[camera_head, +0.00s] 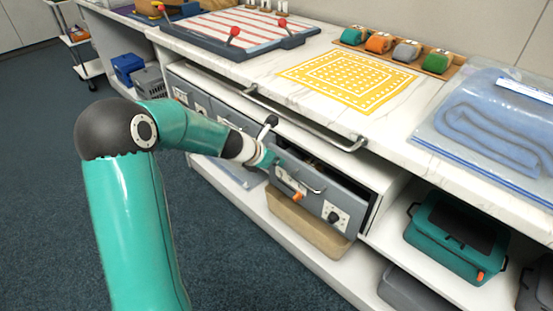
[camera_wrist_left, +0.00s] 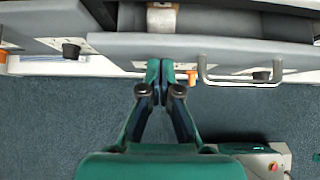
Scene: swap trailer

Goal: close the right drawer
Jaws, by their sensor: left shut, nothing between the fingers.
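The right drawer (camera_head: 318,203) is a grey drawer with a metal bar handle, under the white counter. It stands partly open, with a dark gap behind its front. In the left wrist view its grey front (camera_wrist_left: 225,47) runs across the top, with the handle (camera_wrist_left: 240,78) right of my gripper. My left gripper (camera_head: 272,160) is shut and empty at the left part of the drawer front. In the wrist view its closed fingertips (camera_wrist_left: 160,68) are at the front's edge; I cannot tell whether they touch. My right gripper is out of view.
A metal rail (camera_head: 305,122) runs along the counter edge above the drawer. Other grey drawers (camera_head: 195,97) are to the left. The floor in front is clear.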

